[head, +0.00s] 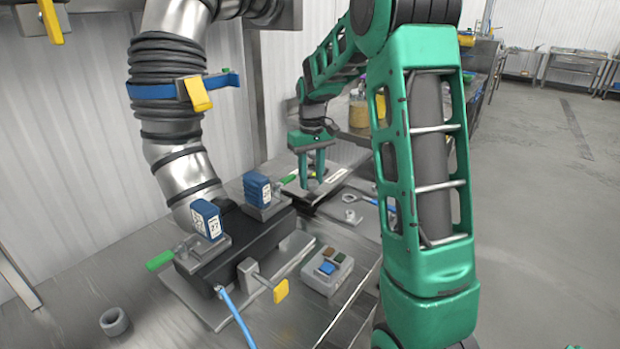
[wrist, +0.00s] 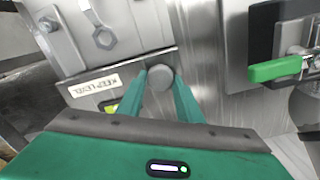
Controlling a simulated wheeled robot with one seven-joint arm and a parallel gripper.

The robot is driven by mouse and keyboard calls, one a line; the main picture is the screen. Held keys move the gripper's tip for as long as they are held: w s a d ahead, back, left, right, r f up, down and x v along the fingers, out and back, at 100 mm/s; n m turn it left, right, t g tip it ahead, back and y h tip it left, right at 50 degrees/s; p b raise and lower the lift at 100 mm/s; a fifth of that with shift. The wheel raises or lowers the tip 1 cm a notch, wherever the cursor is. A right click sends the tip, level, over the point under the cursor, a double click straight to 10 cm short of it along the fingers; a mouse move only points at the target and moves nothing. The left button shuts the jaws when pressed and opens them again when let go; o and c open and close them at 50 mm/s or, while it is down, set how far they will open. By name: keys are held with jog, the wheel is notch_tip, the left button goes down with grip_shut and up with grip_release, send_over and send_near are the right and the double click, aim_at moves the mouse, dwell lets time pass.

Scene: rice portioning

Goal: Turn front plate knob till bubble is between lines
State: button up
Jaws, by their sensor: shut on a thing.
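My gripper (head: 312,180) is shut on a round grey knob (wrist: 160,77), with one green finger on each side of it. The knob sits at the edge of a metal plate (wrist: 150,60) with a "KEEP LEVEL" label (wrist: 95,85). A yellow-green level vial (wrist: 111,106) shows just left of the left finger, partly covered by my gripper. Its bubble and lines cannot be made out. In the head view the plate (head: 330,183) is small and the knob is hidden by the fingers.
A black block (head: 240,245) with blue counters (head: 207,218) and green-handled clamps (head: 160,260) stands left of my gripper. A button box (head: 327,271), a yellow-handled part (head: 280,291) and a loose ring (head: 114,321) are nearer. A ribbed metal duct (head: 180,150) hangs at left.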

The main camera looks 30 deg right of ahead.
aim_at(310, 181)
jog(key=m, duration=0.4)
jog(key=shift+m, duration=0.3)
jog(key=m, duration=0.4)
jog(key=shift+w+a, duration=0.1)
jog(key=shift+a+r+m, duration=0.1)
jog(key=shift+a+m, duration=0.05)
jog(key=shift+m, duration=0.25)
jog(key=o, duration=1)
jog(key=shift+o, duration=0.2)
notch_tip(310, 181, up, 11)
jog(key=shift+f, duration=0.2)
